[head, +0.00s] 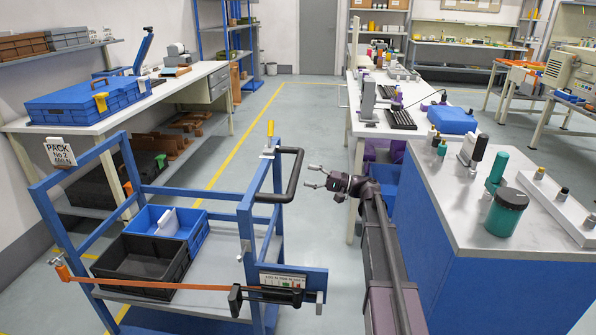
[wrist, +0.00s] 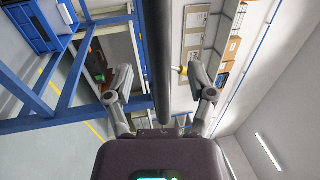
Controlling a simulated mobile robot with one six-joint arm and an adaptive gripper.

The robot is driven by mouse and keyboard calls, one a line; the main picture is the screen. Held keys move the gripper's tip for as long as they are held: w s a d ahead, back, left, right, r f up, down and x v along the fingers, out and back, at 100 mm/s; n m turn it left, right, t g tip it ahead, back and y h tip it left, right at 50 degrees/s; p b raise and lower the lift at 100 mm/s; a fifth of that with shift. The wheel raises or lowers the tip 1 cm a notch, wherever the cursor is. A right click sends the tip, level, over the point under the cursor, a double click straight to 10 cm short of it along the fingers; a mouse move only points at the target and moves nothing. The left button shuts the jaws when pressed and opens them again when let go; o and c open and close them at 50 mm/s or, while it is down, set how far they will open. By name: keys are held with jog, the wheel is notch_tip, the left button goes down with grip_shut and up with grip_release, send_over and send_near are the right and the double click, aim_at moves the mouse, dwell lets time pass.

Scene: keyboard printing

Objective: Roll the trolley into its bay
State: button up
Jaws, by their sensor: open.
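The trolley (head: 246,215) has a blue frame, a grey lower deck and a black bar handle (head: 293,178) on its right side. It stands left of my arm in the head view. My gripper (head: 311,177) is open and empty, just right of the handle, with its fingers pointing at it; a small gap shows. In the wrist view the handle (wrist: 158,60) runs between the spread fingers of my gripper (wrist: 160,96). A black crate (head: 145,258) and a blue crate (head: 190,240) sit on the deck. I cannot tell which floor area is the bay.
Yellow floor lines (head: 242,142) run along the aisle behind the trolley. A workbench with a blue case (head: 85,100) stands at left, with a PACK No 2 sign (head: 60,153) before it. A blue cabinet (head: 435,235) stands close at right. The aisle floor (head: 290,115) is clear.

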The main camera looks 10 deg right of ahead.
aim_at(296, 172)
jog(key=shift+p+x, duration=0.35)
jog(key=shift+x, duration=2)
